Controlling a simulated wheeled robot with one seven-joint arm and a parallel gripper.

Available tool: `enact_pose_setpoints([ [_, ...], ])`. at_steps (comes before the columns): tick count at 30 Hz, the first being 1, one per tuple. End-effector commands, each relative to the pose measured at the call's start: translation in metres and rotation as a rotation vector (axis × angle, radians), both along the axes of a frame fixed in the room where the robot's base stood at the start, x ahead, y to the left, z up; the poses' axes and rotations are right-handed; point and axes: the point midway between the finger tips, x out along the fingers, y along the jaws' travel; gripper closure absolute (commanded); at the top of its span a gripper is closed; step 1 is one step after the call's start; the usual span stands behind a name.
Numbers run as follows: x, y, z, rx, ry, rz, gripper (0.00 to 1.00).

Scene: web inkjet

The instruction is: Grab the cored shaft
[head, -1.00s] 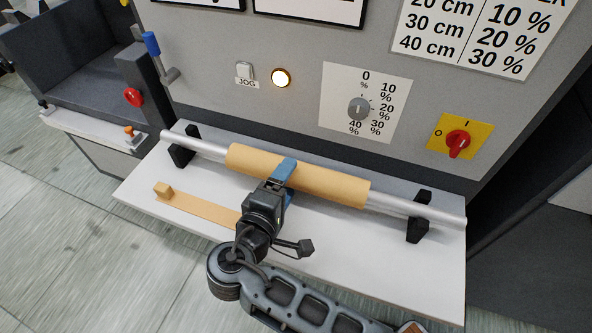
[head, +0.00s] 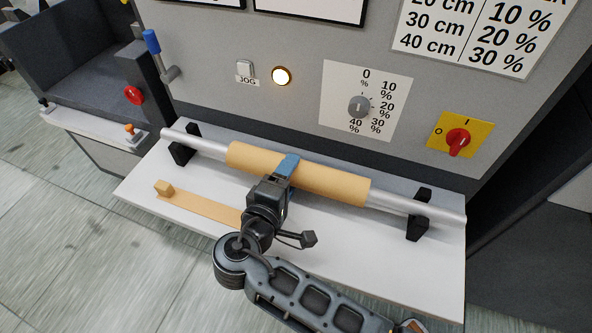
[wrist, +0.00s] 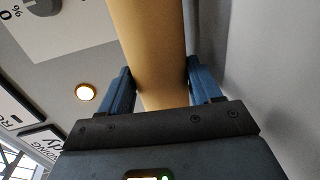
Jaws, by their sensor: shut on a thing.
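The cored shaft is a silver metal bar (head: 404,204) with a tan cardboard core (head: 330,183) around its middle. It rests across two black holders, the left holder (head: 183,153) and the right holder (head: 418,228), on a white shelf. My gripper (head: 287,166) is at the core, a little left of its middle, with its blue fingers around it. In the wrist view my gripper (wrist: 160,88) has one finger on each side of the core (wrist: 152,45), shut on it. The fingertips are partly hidden behind the core.
A tan wooden gauge strip with an end block (head: 163,188) lies on the white shelf (head: 330,252) in front of the shaft. Behind stands the grey machine panel with a lit lamp (head: 281,76), a dial (head: 359,106) and a red switch (head: 457,141).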

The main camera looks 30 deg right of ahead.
Motion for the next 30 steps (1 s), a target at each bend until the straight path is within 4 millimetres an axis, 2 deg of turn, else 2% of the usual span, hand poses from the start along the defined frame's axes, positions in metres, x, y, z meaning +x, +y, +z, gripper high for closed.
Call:
enact_pose_setpoints([
  [1,0.000,0.000,0.000,0.000,0.001,0.000,0.86],
  [6,0.000,0.000,-0.001,0.000,0.001,0.000,1.00],
  [17,0.000,0.001,0.008,0.001,-0.005,0.000,1.00],
  [30,0.000,0.000,0.079,0.000,-0.006,0.000,1.00],
])
